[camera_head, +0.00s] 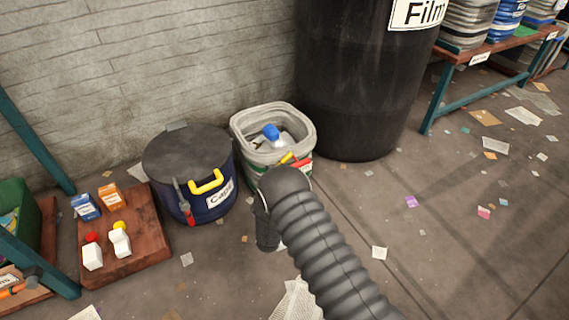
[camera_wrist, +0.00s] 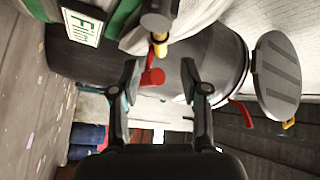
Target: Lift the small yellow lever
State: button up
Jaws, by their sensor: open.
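A small yellow lever (camera_head: 287,158) shows on the front rim of the pale grey bin, next to a red handle (camera_head: 301,163). In the wrist view, a short yellow piece (camera_wrist: 160,50), seemingly this lever, shows beyond my fingertips, below a dark round end. The red handle (camera_wrist: 152,77) lies in line with the gap between my fingers. My gripper (camera_wrist: 160,80) is open, with one finger on each side of that gap and nothing held. I cannot tell whether a finger touches the red handle. In the head view my arm hides the bin's lower front.
The pale grey bin (camera_head: 240,128) holds a blue-topped bottle (camera_head: 271,132). To its left stands a blue Caps bin (camera_head: 222,180) with a larger yellow handle (camera_head: 206,183) and a red-gripped lever (camera_head: 189,215). A black Film barrel (camera_head: 350,90) stands behind right.

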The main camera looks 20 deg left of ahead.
aim_at(282, 161)
jog(key=x, duration=0.7)
jog(key=shift+w+r+b, duration=0.1)
jog(key=shift+w+b, duration=0.2)
grip_shut()
